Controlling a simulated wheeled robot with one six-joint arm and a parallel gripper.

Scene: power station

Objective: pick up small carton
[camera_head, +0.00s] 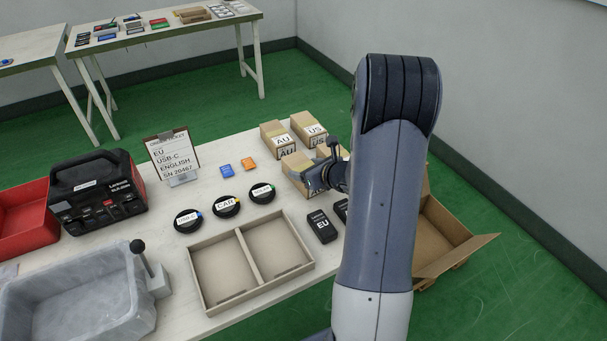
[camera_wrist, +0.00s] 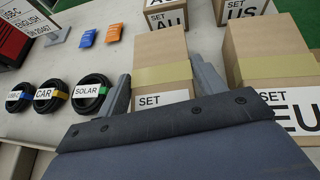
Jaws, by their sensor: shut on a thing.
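Several small brown cartons stand at the right end of the white table. One carton (camera_wrist: 162,62) is between my two fingers in the wrist view; its label shows "SET" and the rest is hidden by my gripper. In the head view this carton (camera_head: 294,161) is partly covered by my gripper (camera_head: 322,176). My gripper (camera_wrist: 166,92) is shut on its sides. The carton seems upright; I cannot tell whether it is clear of the table. An EU carton (camera_wrist: 270,55) stands close on the right. The AU carton (camera_head: 273,138) and US carton (camera_head: 307,127) stand behind.
A two-part tray (camera_head: 238,229), labelled cable coils (camera_head: 227,207) and an order ticket stand (camera_head: 172,155) are on the table. A black EU adapter (camera_head: 322,227) lies near my arm. An open cardboard box (camera_head: 438,238) is at the right, partly hidden by my arm.

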